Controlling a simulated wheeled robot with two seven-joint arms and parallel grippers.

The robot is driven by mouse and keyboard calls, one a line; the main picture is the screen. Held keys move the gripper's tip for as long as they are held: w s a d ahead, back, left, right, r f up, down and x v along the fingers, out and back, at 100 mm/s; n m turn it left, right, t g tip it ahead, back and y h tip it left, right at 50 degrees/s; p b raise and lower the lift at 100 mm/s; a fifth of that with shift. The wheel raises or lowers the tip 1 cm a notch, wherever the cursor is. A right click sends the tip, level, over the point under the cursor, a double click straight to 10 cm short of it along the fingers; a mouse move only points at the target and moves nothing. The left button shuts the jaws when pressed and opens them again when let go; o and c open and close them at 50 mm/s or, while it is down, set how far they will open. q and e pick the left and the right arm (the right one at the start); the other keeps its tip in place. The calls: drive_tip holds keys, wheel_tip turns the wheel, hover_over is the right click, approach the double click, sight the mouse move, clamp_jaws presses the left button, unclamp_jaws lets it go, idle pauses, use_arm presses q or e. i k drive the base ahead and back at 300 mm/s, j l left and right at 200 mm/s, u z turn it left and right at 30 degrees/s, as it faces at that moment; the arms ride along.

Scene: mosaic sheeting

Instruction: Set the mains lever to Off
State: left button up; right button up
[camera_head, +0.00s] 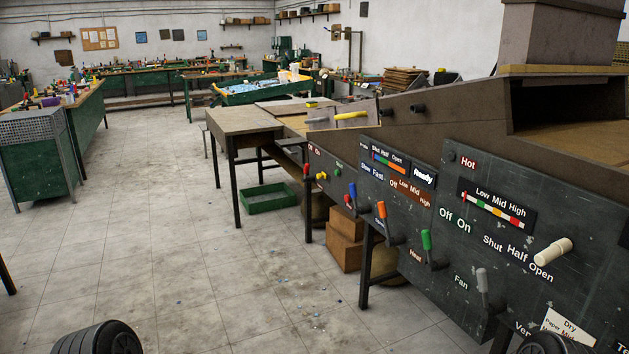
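The machine's dark control panel (440,185) runs along the right side and bears several coloured levers. No label reading Mains is legible from here. At the far left end, a small red lever (306,168) sits below a small Off On label (314,150); its exact setting is too small to tell. A larger Off On label (454,220) is above the green lever (426,240). A blue lever (352,190), an orange lever (381,210), a grey lever (482,281) and a cream handle (553,252) also show. Neither gripper is in view; dark rounded parts show at the bottom edge.
A wooden table (234,122) stands beyond the machine's far end, with a green tray (267,198) on the floor. Cardboard boxes (347,240) sit under the machine. A green cabinet (42,165) stands at left. The tiled floor between is open.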

sight(305, 170)
drive_tip(key=i+j+u, duration=0.35)
drive_tip(key=i, duration=0.7)
drive_tip(key=i+u, duration=0.3)
drive_tip(key=i, duration=0.7)
drive_tip(key=i+j+z, duration=0.1)
drive_tip(key=i+z, duration=0.3)
drive_tip(key=i+j+z, duration=0.35)
drive_tip(key=i, duration=0.2)
drive_tip(key=i+j+z, duration=0.65)
drive_tip(key=z, duration=0.15)
drive_tip(key=i+j+z, duration=0.2)
drive_tip(key=j+z, duration=0.2)
drive_tip(key=i+j+z, duration=0.15)
drive_tip(key=j+z, duration=0.25)
drive_tip(key=i+j+z, duration=0.1)
drive_tip(key=j+z, duration=0.3)
